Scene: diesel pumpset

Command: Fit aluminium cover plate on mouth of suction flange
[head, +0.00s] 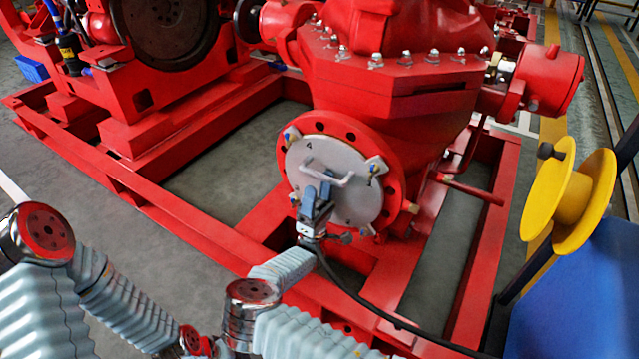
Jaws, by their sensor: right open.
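The aluminium cover plate (348,200) is a light grey disc with a bar handle (333,172). It sits against the front of the red suction flange (393,178), whose rim with its holes shows around it. Small tabs with brass-coloured pieces stand at the plate's edge. My right gripper (319,190) is open, with its fingers in front of the plate at the lower left of the handle. I cannot tell whether the fingers touch the handle. The gripper hides part of the plate's lower left. My left gripper is not in view.
The red pump casing (405,95) rises above the flange, and red base rails (190,215) run around it. A yellow spool (572,200) and a blue panel (585,290) stand at the right. A black cable (385,312) runs from near my right wrist toward the lower right.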

